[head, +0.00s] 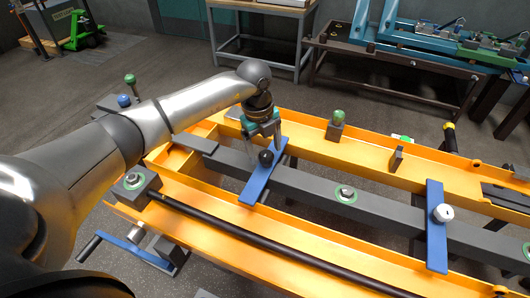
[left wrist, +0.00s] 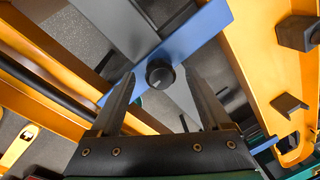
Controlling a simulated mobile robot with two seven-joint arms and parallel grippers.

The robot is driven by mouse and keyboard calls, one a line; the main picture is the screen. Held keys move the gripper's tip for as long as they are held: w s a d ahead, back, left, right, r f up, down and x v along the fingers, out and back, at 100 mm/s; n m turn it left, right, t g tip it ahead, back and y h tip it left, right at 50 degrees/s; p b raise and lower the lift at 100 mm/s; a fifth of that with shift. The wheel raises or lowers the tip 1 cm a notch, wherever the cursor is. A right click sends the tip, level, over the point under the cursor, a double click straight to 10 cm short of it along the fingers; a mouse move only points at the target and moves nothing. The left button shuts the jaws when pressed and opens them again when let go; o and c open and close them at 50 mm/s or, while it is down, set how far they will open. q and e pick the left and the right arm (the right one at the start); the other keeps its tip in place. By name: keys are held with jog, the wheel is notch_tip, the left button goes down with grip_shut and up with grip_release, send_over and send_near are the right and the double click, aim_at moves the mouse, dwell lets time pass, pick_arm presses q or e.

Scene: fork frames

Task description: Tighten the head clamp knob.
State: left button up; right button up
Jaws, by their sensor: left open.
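A round black knob (head: 266,157) sits on a blue crossbar (head: 257,187) that lies across the dark grey beam of the orange frame. In the left wrist view the black knob (left wrist: 160,74) appears centred between my finger tips, on the blue bar (left wrist: 190,30). My left gripper (head: 262,147) points down over the knob with its fingers apart. It is open; I cannot tell whether the fingers touch the knob. A second blue crossbar (head: 436,248) farther right carries a silver-white knob (head: 443,213). Which knob is the head clamp's is not labelled. My right gripper is not in view.
The orange frame (head: 310,247) runs across the right side, with a long black rod (head: 262,243) along it. A green-topped post (head: 338,118) stands on the far rail. A crank handle (head: 88,250) sticks out at the front left. A grey bench (head: 262,50) stands behind on open floor.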

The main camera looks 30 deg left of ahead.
pick_arm(q)
jog(key=shift+w+f, duration=0.1)
jog(key=shift+f, duration=0.5)
grip_shut()
dwell(0.3)
